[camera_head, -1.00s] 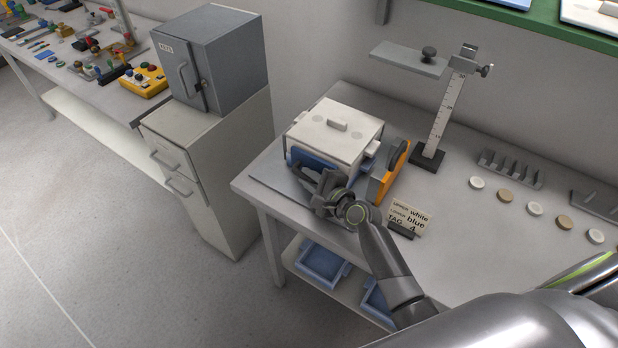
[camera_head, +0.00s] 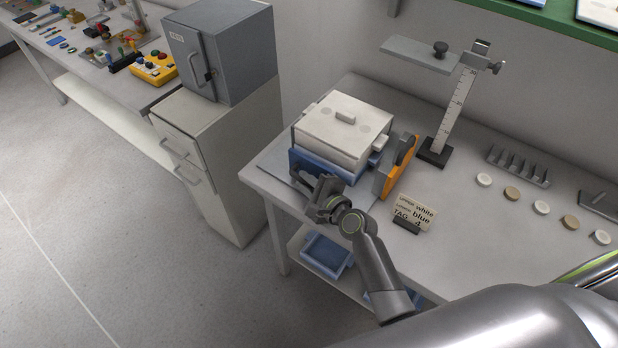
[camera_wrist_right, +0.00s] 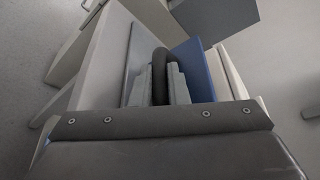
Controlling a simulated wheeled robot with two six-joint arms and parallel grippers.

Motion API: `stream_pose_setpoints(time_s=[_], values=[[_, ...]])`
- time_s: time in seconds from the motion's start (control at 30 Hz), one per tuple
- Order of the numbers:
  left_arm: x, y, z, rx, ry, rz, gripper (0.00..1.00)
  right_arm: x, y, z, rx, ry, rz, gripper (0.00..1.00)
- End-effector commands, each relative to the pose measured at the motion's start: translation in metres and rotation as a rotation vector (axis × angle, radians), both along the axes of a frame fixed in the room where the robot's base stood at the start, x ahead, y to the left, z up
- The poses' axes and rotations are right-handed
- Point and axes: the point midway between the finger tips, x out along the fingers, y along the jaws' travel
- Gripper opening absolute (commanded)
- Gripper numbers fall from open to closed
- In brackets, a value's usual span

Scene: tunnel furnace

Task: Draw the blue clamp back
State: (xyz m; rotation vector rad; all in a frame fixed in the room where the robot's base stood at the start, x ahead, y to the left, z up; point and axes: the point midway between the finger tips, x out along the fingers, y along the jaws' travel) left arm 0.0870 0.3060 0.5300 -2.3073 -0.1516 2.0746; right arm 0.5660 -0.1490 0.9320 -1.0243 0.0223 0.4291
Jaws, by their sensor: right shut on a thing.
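The two-part box on the near corner of the bench has a white upper part (camera_head: 345,130) and a blue lower part (camera_head: 320,165). In the right wrist view the blue part (camera_wrist_right: 195,70) shows as a flat blue face beside the jaws. My right gripper (camera_head: 322,198) is in front of the blue part, low over the bench. Its jaws (camera_wrist_right: 160,85) are shut on a dark curved handle (camera_wrist_right: 160,68). The gripper partly hides the handle in the head view, and I cannot see clearly how the handle joins the blue part. My left gripper is out of view.
An orange and grey piece (camera_head: 397,168) stands close right of the box. A tag card (camera_head: 414,211) and a measuring stand (camera_head: 455,110) are further right. Several round discs (camera_head: 541,207) lie beyond. Open floor (camera_head: 90,200) lies left of the bench.

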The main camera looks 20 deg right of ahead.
Motion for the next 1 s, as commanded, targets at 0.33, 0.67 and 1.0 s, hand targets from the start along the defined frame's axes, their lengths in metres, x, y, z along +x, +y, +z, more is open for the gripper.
stream_pose_setpoints(time_s=[0.33,0.67,1.0], values=[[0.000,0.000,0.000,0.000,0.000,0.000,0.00,-0.001,0.001,-0.002,0.004,0.007,0.003,0.36],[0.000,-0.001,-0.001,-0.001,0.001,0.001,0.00,-0.009,-0.003,-0.001,0.001,0.006,0.001,0.36],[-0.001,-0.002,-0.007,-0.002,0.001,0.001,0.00,-0.062,-0.022,0.011,0.000,0.006,0.001,0.36]])
